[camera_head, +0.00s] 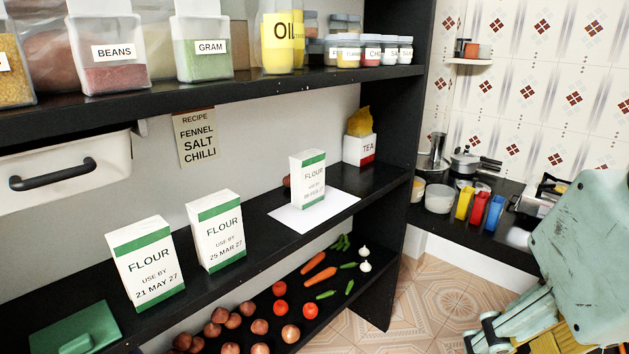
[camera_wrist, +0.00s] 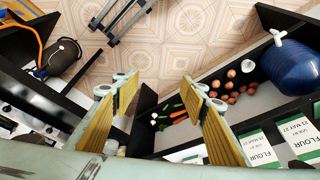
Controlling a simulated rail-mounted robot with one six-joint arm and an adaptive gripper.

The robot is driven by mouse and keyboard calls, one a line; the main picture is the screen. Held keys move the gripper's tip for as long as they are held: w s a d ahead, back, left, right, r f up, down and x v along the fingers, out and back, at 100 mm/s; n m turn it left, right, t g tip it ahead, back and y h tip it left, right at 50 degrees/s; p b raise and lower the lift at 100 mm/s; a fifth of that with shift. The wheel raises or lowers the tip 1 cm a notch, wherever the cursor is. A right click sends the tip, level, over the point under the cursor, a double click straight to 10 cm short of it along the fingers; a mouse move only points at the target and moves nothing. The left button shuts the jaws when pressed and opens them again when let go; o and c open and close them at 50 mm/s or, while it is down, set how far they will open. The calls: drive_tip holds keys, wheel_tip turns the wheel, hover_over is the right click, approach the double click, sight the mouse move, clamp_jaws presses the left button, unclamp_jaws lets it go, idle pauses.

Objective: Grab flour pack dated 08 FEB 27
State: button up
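Three white flour packs with green bands stand upright on the black middle shelf in the head view. The left pack (camera_head: 147,262) reads 21 MAY 27 and the middle pack (camera_head: 216,231) reads 25 MAR 27. The right pack (camera_head: 307,180) stands on a white sheet; its small date is blurred but looks like a FEB 27 date. In the wrist view, the 21 MAY 27 pack (camera_wrist: 296,140) and another flour pack (camera_wrist: 258,149) show at lower right. My gripper (camera_wrist: 158,84) is open and empty, with its fingers wide apart. It is away from the packs, at the head view's lower right.
The upper shelf (camera_head: 235,88) with jars overhangs the packs. A TEA box (camera_head: 359,150) stands behind the right pack, near the black upright panel (camera_head: 393,200). Vegetables lie on the shelf below. A green box (camera_head: 75,329) sits at lower left. The white sheet (camera_head: 337,203) has bare room.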

drive_tip(key=o, duration=1.2)
drive_tip(key=shift+o, duration=0.2)
